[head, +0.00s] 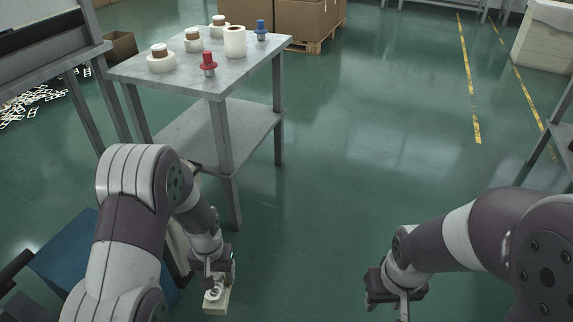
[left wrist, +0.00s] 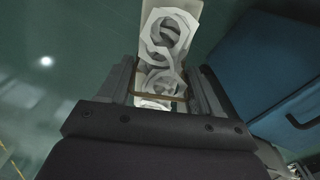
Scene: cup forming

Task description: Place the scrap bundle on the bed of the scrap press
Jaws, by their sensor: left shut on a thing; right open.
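The scrap bundle (head: 216,298) is a pale block of stacked ring-like offcuts at the lower left of the head view. It also shows in the left wrist view (left wrist: 168,38), between the fingers and reaching out beyond them. My left gripper (head: 214,280) is shut on the bundle and holds it over the green floor. My right gripper (head: 388,294) is open and empty at the lower right, pointing down. I cannot make out the scrap press or its bed for sure in either view.
A grey metal table (head: 185,75) holds white rolls (head: 235,40), a red tool (head: 208,64) and a blue tool (head: 261,30). A blue box (head: 65,255) is at lower left. Cardboard boxes (head: 305,18) stand on a pallet. The middle floor is clear.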

